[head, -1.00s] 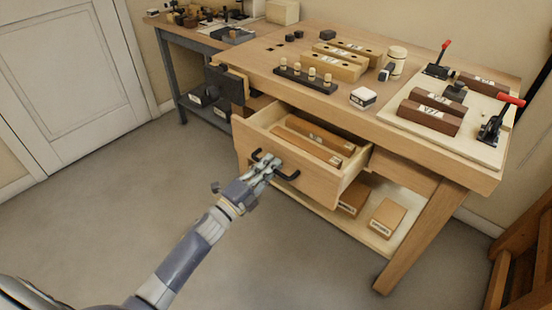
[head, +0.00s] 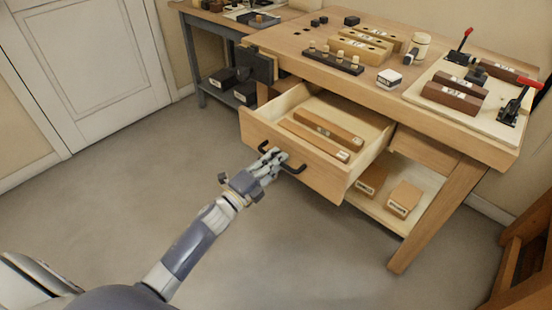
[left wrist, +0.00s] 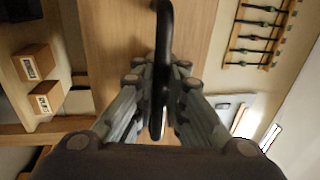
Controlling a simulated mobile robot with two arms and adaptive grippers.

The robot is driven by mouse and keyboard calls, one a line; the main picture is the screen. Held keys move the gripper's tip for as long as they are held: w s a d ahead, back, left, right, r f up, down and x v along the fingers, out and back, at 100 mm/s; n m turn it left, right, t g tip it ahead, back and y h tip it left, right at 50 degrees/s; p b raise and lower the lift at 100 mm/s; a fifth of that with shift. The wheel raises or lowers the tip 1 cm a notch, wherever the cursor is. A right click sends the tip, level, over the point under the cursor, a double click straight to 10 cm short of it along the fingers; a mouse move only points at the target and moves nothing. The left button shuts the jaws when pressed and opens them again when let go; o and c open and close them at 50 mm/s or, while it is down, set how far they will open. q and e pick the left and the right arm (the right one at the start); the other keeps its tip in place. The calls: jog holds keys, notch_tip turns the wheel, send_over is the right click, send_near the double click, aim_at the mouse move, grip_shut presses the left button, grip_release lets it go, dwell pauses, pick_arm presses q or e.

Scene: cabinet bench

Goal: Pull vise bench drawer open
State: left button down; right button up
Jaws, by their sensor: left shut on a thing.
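The vise bench drawer (head: 300,155) is a light wood drawer standing well out from under the bench top. Two long wooden pieces (head: 328,132) lie in it. Its black bar handle (head: 293,168) is on the front face. My left gripper (head: 272,161) is shut on the handle near its middle. In the left wrist view the black handle (left wrist: 163,50) runs between the two fingers (left wrist: 160,95). The fingers hide part of the handle. The dark vise (head: 257,65) is at the left end of the bench. My right gripper is not in view.
The bench top (head: 310,65) carries wooden blocks, a peg rack and a board with red-handled clamps (head: 530,83). Boxes (head: 404,199) sit on the lower shelf. A wooden frame (head: 525,260) stands at the right edge. The floor (head: 130,190) before the drawer is clear.

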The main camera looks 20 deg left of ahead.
pick_arm(q)
jog(key=c, duration=1.7)
grip_release()
jog(key=shift+f, duration=0.15)
jog(key=shift+o, duration=0.2)
jog(key=v, duration=1.2)
